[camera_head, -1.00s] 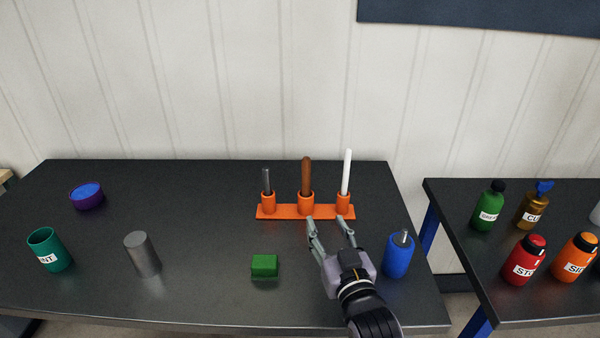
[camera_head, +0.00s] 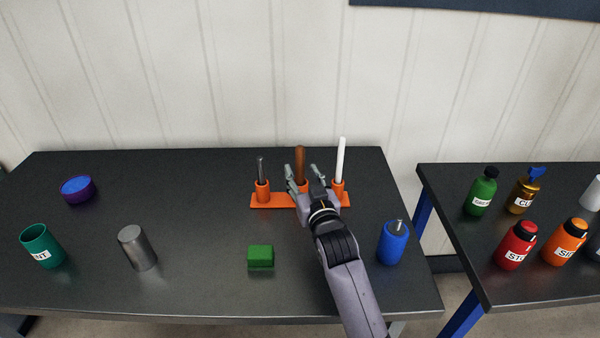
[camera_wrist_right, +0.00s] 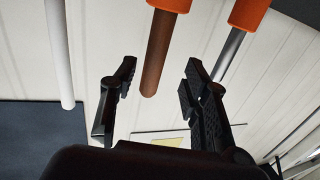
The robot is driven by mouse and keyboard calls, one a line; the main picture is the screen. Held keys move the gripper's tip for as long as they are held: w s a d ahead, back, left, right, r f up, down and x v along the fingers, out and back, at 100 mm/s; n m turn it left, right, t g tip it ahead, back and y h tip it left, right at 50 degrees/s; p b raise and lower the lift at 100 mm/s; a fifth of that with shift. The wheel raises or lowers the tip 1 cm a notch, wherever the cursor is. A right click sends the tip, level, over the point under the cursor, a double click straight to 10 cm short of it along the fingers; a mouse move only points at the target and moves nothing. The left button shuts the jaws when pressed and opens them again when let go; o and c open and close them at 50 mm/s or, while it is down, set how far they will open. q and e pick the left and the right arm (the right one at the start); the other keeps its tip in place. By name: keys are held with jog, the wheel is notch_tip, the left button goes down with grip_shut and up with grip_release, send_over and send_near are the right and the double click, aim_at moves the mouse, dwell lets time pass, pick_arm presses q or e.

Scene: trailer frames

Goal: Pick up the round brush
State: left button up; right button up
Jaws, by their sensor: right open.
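An orange holder (camera_head: 272,200) at the back of the dark table has three upright tools in its sockets. They are a thin grey metal rod (camera_head: 261,167), a brown handle (camera_head: 300,158) in the middle and a white stick (camera_head: 341,158). Their lower ends are hidden, so I cannot tell by looks which is the round brush. My right gripper (camera_head: 303,175) is open at the middle socket. In the right wrist view the brown handle (camera_wrist_right: 158,55) lies between its two fingers (camera_wrist_right: 161,65), with gaps on both sides. My left gripper is out of view.
A green block (camera_head: 260,257), a blue bottle (camera_head: 392,243), a grey cylinder (camera_head: 136,247), a teal cup (camera_head: 40,247) and a purple bowl (camera_head: 77,189) stand apart on the table. A second table (camera_head: 450,183) at right holds several bottles. The wall is behind.

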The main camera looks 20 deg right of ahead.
aim_at(301, 167)
jog(key=w, duration=0.4)
jog(key=shift+w+d+f+p, duration=0.1)
jog(key=shift+w+d+p, duration=0.25)
jog(key=shift+w, duration=0.05)
jog(key=shift+c, duration=0.5)
grip_shut()
